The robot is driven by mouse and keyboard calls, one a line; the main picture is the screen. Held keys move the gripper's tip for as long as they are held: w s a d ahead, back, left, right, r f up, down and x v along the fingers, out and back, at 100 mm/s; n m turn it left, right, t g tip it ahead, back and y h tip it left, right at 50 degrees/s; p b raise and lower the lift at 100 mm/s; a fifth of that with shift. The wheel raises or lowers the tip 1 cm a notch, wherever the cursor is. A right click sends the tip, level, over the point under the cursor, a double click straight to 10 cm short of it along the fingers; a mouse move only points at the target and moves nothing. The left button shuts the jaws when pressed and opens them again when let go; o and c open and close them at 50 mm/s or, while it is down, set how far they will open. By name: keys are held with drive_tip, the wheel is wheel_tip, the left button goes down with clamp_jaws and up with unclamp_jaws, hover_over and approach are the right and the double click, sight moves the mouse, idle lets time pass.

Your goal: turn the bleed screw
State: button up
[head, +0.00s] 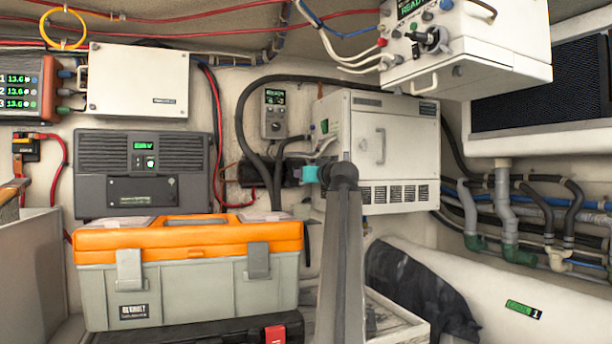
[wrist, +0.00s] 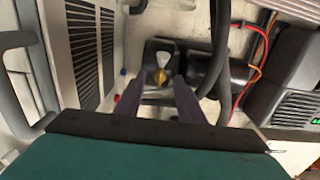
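The screw shows between the fingertips, with a small gap on each side. I cannot tell how far the tips are from it in depth. In the head view my gripper (head: 310,173) shows only as a small teal part beside the white cabinet (head: 390,150). The screw is not visible there.
A black cylinder (wrist: 232,80) and thick black hose (wrist: 218,45) lie right of the fitting. The vented cabinet (wrist: 85,40) is close on the left. The orange-lidded toolbox (head: 190,265) stands left of my arm. A dark bag (head: 415,290) lies right.

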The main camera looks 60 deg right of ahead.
drive_tip(key=v, duration=1.2)
drive_tip(key=shift+s+p, duration=0.15)
drive_tip(key=shift+p, duration=0.2)
